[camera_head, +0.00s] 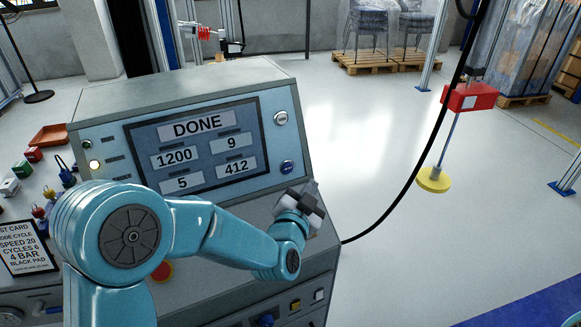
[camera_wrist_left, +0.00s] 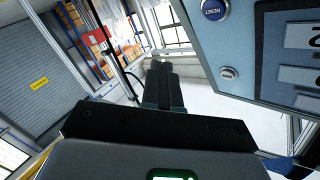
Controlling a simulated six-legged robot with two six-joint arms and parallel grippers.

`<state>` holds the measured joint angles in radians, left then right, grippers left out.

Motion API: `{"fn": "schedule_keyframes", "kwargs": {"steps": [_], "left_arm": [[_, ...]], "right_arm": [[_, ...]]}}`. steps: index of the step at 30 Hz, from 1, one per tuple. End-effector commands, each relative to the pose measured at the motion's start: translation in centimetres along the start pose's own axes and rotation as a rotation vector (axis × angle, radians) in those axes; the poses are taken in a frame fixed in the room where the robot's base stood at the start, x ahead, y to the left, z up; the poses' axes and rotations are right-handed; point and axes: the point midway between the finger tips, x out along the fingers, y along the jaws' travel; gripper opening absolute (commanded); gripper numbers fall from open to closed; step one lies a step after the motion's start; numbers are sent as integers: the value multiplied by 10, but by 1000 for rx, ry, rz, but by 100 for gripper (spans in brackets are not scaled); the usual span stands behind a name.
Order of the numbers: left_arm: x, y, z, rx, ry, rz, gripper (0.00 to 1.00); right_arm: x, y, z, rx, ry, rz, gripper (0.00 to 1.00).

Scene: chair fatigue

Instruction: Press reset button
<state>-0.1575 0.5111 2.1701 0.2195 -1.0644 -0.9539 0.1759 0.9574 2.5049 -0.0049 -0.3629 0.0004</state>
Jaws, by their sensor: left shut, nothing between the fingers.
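The control console (camera_head: 100,110) has a slanted panel with a screen (camera_head: 197,148) reading DONE, 1200, 9, 5 and 412. A round blue button (camera_head: 287,167) sits right of the screen; in the left wrist view this blue button (camera_wrist_left: 214,10) carries small lettering that looks like RESET, at the top edge. My left gripper (camera_head: 311,188) is shut and empty, just below and right of the button in the head view, apart from it in the left wrist view. Its dark fingers (camera_wrist_left: 160,75) point past the panel's edge there. My right gripper is out of view.
A silver round control (camera_head: 281,118) sits above the blue button. A red emergency-type button (camera_head: 162,271) is partly behind my left arm. A black cable (camera_head: 405,195) hangs right of the console. A red box (camera_head: 469,97) has a yellow disc (camera_head: 434,180) below it. Open floor lies right.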

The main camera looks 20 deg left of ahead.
Motion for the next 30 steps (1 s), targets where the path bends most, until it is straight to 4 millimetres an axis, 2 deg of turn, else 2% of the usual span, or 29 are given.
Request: {"fn": "schedule_keyframes", "kwargs": {"steps": [8,17,21,30], "left_arm": [[12,-8,8,-2,-1,-2,0],[45,-30,30,-1,-2,-3,0],[57,-36,40,-1,0,-1,0],[66,-44,45,-1,-1,1,0]], "right_arm": [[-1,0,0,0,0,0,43],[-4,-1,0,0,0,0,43],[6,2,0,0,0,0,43],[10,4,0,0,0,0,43]]}}
